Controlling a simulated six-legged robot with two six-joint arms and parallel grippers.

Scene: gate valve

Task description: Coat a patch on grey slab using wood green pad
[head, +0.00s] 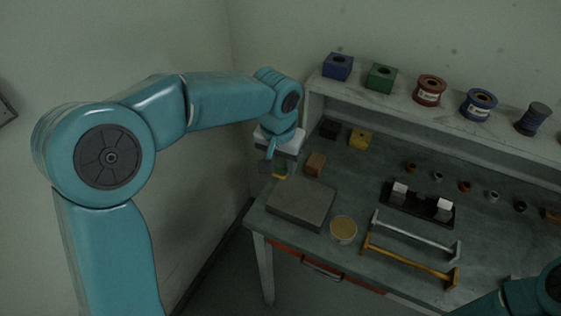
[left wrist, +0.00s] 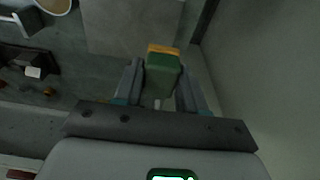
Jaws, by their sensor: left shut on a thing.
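The grey slab (head: 302,203) lies flat on the bench's left front part; a piece of it shows at the top of the left wrist view (left wrist: 130,25). My left gripper (head: 279,163) is shut on the green pad (left wrist: 162,76), which has an orange-yellow end facing away from the jaws. In the head view the pad (head: 280,172) shows small under the gripper, behind the slab's far left corner. I cannot tell its height above the bench. A round dish (head: 343,230) with yellowish contents stands right of the slab. My right gripper is out of view.
A brown wooden block (head: 315,164) and a yellow block (head: 360,138) sit behind the slab. A black tray with white blocks (head: 420,203) and grey and yellow bar handles (head: 410,262) lie to the right. A raised shelf (head: 430,115) holds blocks and spools.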

